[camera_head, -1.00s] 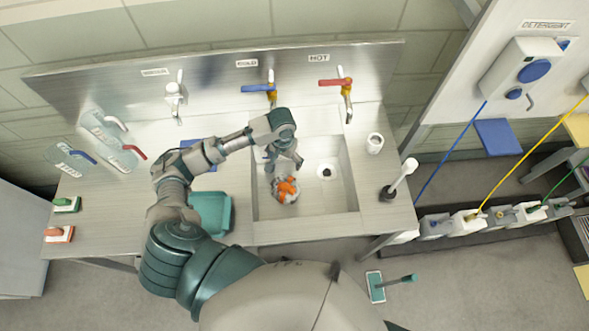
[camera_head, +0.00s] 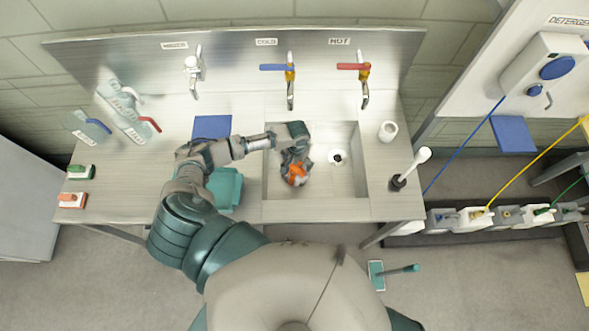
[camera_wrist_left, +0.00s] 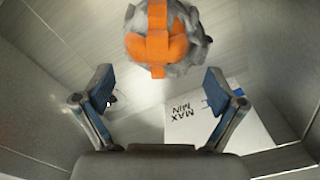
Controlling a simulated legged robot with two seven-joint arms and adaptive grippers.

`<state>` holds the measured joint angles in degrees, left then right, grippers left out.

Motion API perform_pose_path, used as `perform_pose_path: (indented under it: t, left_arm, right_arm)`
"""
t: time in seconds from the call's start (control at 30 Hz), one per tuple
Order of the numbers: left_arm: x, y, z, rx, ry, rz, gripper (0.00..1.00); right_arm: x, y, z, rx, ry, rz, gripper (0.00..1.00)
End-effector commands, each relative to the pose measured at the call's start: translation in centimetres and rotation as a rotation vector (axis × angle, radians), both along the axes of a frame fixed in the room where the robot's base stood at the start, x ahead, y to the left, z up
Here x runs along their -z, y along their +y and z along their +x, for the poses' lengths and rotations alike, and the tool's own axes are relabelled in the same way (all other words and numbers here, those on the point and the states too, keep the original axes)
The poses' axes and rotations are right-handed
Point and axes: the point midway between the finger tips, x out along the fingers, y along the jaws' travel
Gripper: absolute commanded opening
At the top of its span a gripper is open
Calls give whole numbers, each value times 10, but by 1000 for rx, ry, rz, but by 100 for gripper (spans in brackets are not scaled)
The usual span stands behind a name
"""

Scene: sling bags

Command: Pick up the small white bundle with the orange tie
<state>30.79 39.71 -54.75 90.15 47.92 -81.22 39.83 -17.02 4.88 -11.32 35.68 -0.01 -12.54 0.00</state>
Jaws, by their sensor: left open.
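The small white bundle with the orange tie (camera_head: 296,175) lies in the sink basin. It also shows at the top of the left wrist view (camera_wrist_left: 160,40), greyish white with a wide orange band across it. My left gripper (camera_head: 294,158) is down in the basin right over the bundle and partly hides it. In the left wrist view its two fingers (camera_wrist_left: 160,100) are spread wide with nothing between them; the bundle is ahead of the fingertips. My right gripper is not in view.
The sink basin (camera_head: 350,185) has walls around the bundle and a drain (camera_head: 338,158) at right. Taps with blue (camera_head: 274,67) and red (camera_head: 348,66) handles stand behind. A teal tray (camera_head: 228,190) is left of the basin, a white cup (camera_head: 387,131) right.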

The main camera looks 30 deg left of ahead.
Motion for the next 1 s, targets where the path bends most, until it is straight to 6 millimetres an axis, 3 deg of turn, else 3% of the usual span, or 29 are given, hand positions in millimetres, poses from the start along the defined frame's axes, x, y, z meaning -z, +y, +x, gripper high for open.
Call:
perform_pose_path:
  t: [0.13,0.4,0.77,1.0]
  left_arm:
    - [18,-1,0,1,0,1,94]
    - [20,-1,0,1,-2,2,92]
    - [21,0,0,1,0,0,2]
    - [21,0,0,1,0,1,0]
  right_arm:
    - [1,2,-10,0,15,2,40]
    - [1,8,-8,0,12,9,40]
    - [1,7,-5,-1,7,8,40]
    - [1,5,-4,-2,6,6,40]
